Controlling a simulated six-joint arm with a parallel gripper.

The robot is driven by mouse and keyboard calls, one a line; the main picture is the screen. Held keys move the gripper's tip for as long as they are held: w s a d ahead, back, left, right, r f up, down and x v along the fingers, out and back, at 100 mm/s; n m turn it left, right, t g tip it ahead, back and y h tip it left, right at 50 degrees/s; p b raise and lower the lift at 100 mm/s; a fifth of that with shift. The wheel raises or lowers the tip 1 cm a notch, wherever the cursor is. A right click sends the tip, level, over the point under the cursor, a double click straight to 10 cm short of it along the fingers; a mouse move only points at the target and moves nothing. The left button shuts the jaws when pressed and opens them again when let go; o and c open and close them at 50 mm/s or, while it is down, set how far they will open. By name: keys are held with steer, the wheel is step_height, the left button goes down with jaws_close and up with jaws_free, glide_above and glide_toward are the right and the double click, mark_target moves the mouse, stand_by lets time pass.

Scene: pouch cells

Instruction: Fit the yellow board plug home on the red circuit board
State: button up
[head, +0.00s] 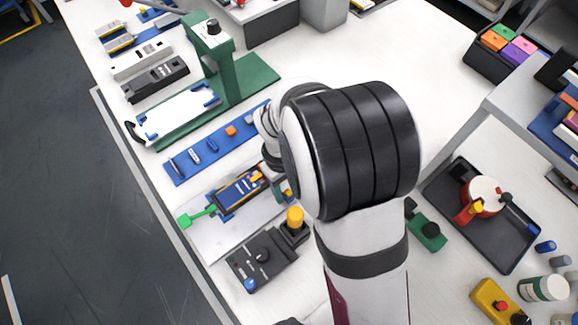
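A dark blue unit (238,192) with orange-yellow parts (257,177) at its right end lies on a pale plate (215,243). A green tab (196,215) sticks out at its left end. I cannot make out a red circuit board, and cannot tell whether the orange-yellow parts are the board plug. My gripper (276,182) is at the right end of the blue unit, pointing down. My own arm covers much of it, so its fingers and any hold are unclear.
A blue strip (180,172) with small parts and a green press stand (228,75) lie behind. A black control box (255,262) and an orange-yellow button (295,217) stand in front. A dark tray (515,257) and a grey shelf (480,125) are at right.

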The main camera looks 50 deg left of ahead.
mark_target(287, 191)
jaws_close()
steer(key=shift+r, duration=3.05)
steer(key=shift+s+a, duration=0.1)
steer(key=shift+a, duration=4.1)
